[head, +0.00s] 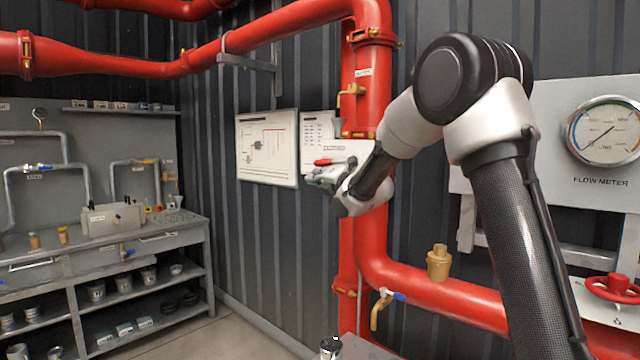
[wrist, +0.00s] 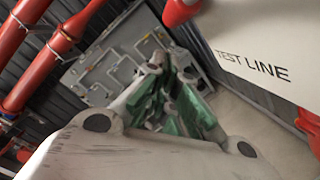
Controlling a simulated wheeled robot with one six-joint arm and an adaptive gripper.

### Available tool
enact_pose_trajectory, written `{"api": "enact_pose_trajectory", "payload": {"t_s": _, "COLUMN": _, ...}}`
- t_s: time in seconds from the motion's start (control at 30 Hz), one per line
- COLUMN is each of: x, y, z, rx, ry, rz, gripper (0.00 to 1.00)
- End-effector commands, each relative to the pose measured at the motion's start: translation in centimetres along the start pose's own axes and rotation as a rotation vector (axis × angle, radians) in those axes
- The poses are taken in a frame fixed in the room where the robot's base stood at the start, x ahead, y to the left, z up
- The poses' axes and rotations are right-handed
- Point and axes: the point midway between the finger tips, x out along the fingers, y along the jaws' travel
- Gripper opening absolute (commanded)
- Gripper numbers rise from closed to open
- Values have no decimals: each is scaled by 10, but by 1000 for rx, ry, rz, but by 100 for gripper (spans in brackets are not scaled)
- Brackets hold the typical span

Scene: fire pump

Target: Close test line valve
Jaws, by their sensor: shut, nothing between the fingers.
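A red lever handle (head: 323,162) shows in the head view just above my gripper (head: 314,179), in front of a white panel. In the wrist view a red part (wrist: 181,10), seemingly this handle, is cut off by the top edge. Beside it is a pale plate marked "TEST LINE" (wrist: 252,66). My gripper (wrist: 170,62) is shut and empty, its green-padded fingers close together. It is near the handle, but I cannot tell whether they touch. The valve body behind the handle is hidden by my gripper and arm.
A large red vertical pipe (head: 368,95) stands right behind my arm. A framed diagram board (head: 268,147) hangs to the left. A flow meter gauge (head: 604,131) and a red handwheel (head: 612,288) are on the right. A workbench (head: 150,240) stands at the far left.

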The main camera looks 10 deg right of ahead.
Motion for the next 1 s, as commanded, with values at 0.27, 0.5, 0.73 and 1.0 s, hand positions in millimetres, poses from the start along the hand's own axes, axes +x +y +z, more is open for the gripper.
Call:
{"api": "enact_pose_trajectory", "payload": {"t_s": 0.27, "x": 5, "y": 0, "z": 22, "rx": 0, "ry": 0, "rz": -1, "gripper": 0}}
{"api": "enact_pose_trajectory", "payload": {"t_s": 0.5, "x": 5, "y": 0, "z": 23, "rx": 0, "ry": 1, "rz": -1, "gripper": 0}}
{"api": "enact_pose_trajectory", "payload": {"t_s": 0.73, "x": 9, "y": 10, "z": 29, "rx": -1, "ry": 0, "rz": 1, "gripper": 0}}
{"api": "enact_pose_trajectory", "payload": {"t_s": 1.0, "x": 9, "y": 11, "z": 29, "rx": 0, "ry": 0, "rz": 0, "gripper": 0}}
